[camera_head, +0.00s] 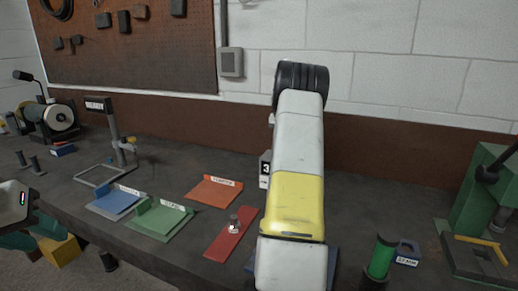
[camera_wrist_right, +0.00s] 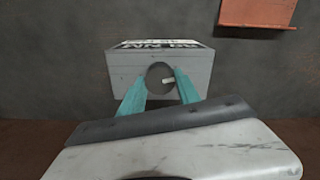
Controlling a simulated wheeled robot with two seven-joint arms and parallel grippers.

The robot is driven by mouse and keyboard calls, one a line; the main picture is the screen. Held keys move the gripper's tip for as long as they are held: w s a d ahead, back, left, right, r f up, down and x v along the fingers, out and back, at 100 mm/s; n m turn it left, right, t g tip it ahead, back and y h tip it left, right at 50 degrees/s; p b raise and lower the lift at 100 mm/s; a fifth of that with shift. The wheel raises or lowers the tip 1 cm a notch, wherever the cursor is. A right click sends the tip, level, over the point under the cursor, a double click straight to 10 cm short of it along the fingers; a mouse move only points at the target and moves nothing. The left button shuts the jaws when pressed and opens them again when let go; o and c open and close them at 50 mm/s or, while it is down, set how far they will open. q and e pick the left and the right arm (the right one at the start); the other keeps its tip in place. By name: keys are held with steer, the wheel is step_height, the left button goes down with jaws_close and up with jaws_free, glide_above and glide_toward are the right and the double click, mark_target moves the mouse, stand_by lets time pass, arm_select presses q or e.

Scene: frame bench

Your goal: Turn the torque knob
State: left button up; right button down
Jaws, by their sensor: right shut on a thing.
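The torque knob (camera_wrist_right: 155,70) is a dark round disc with a small pale pointer on the face of a grey box (camera_wrist_right: 124,72). The box has a label that reads upside down in the right wrist view. My right gripper (camera_wrist_right: 162,80) has its two teal fingers shut on the knob, one on each side. In the head view my right arm hides the knob and this gripper. A pale block with a black "3" plate (camera_head: 265,168) shows beside that arm. My left gripper (camera_head: 32,235) is at the left edge with its teal fingers apart, seemingly empty.
A blue tray (camera_head: 118,202), a green tray (camera_head: 160,220), an orange tray (camera_head: 213,192) and a red mat (camera_head: 222,240) lie on the dark bench. A green cylinder (camera_head: 382,257) and green machine (camera_head: 480,195) stand at right. A grinder (camera_head: 57,118) stands at far left.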

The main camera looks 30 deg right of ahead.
steer(key=m, duration=0.4)
steer(key=shift+m, duration=2.2)
steer(key=c, duration=0.9)
jaws_free()
steer(key=shift+o, duration=0.2)
steer(key=shift+r, duration=3.9)
